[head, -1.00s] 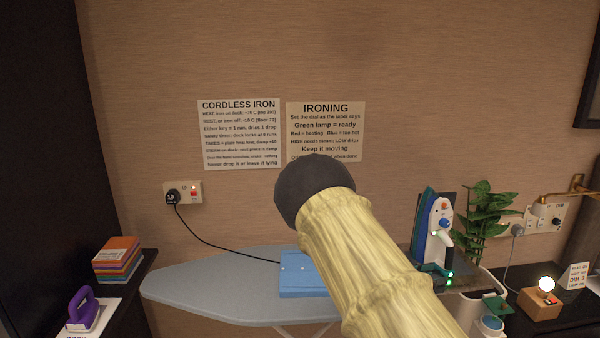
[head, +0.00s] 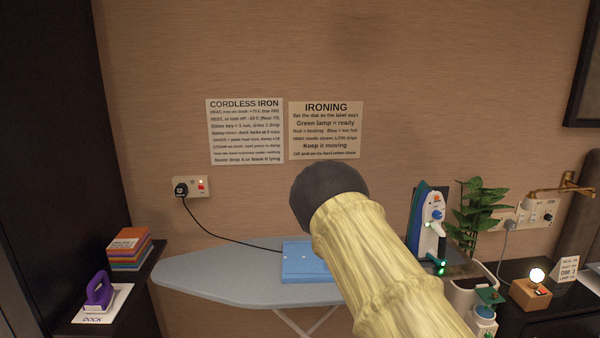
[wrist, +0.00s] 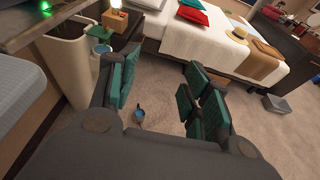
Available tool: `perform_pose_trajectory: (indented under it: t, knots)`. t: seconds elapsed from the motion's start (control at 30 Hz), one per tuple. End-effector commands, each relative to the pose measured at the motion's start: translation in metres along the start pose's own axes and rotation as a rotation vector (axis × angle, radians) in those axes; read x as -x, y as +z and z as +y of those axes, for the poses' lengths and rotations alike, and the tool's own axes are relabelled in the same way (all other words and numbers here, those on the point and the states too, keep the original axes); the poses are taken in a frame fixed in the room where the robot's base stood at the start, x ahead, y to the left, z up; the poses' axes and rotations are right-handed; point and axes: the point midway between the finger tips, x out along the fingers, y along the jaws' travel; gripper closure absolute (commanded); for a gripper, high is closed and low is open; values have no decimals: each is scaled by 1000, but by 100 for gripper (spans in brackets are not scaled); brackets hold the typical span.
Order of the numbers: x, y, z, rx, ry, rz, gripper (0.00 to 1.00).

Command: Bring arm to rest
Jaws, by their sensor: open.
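My gripper (wrist: 155,98) shows in the wrist view with its green-padded fingers apart and nothing between them. It hangs over open carpet, beyond the end of the ironing board. In the head view my arm rises across the middle right in a pale yellow sleeve with a dark round end, and the gripper is out of that view.
A cordless iron (head: 430,222) stands upright on its dock, with green lamps lit. A white bin (wrist: 70,65) is close left of my gripper. A small lamp (head: 536,276), a plant (head: 478,208), a purple iron (head: 99,291) and a bed (wrist: 205,45) stand around.

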Motion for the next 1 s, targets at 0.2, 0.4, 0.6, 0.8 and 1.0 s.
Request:
perform_pose_trajectory:
  t: [0.2,0.4,0.6,0.8,1.0]
  knots:
    - [-14,-62,-62,-38,-111,185,52]
    - [-11,-140,-147,-139,-278,429,52]
    - [20,-211,-233,-304,-479,667,52]
    - [69,-265,-311,-559,-708,863,52]
    - [115,-290,-365,-866,-910,967,52]
